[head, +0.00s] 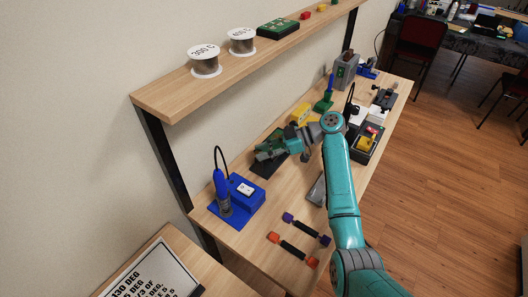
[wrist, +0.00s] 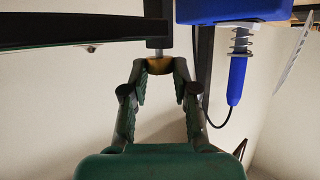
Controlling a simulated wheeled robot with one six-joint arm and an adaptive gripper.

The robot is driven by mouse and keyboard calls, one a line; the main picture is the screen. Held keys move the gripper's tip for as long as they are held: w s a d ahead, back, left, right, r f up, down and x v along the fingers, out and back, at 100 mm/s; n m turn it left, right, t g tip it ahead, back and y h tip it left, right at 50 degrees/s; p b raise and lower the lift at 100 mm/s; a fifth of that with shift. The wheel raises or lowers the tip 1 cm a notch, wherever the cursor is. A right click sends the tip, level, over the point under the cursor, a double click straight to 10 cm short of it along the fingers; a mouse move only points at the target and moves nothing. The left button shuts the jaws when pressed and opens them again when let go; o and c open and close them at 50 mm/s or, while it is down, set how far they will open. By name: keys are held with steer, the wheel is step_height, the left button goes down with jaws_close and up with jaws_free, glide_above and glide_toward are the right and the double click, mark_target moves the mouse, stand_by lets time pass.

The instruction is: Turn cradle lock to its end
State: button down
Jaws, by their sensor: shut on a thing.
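My gripper (wrist: 160,72) is shut on a small brass-coloured knob (wrist: 159,65) at the end of a short grey shaft, seen in the wrist view. The knob looks like the cradle lock; its turn angle cannot be told. The shaft meets a dark bar (wrist: 70,32), apparently part of the cradle. In the head view my gripper (head: 268,153) is low over a dark flat base (head: 264,169) on the workbench. My gripper and arm hide the lock there.
A blue soldering station (head: 243,197) with its iron stands close left of my gripper; it also shows in the wrist view (wrist: 232,10). Two dark bars with coloured ends (head: 300,228) lie in front. A shelf with wire spools (head: 205,62) overhangs the bench's back.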

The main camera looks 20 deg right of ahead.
steer(key=shift+w+n+g, duration=0.15)
steer(key=shift+n+g, duration=0.95)
steer(key=shift+g, duration=0.2)
steer(key=shift+f, duration=0.1)
steer(key=c, duration=0.9)
jaws_free()
step_height(320, 180, up, 10)
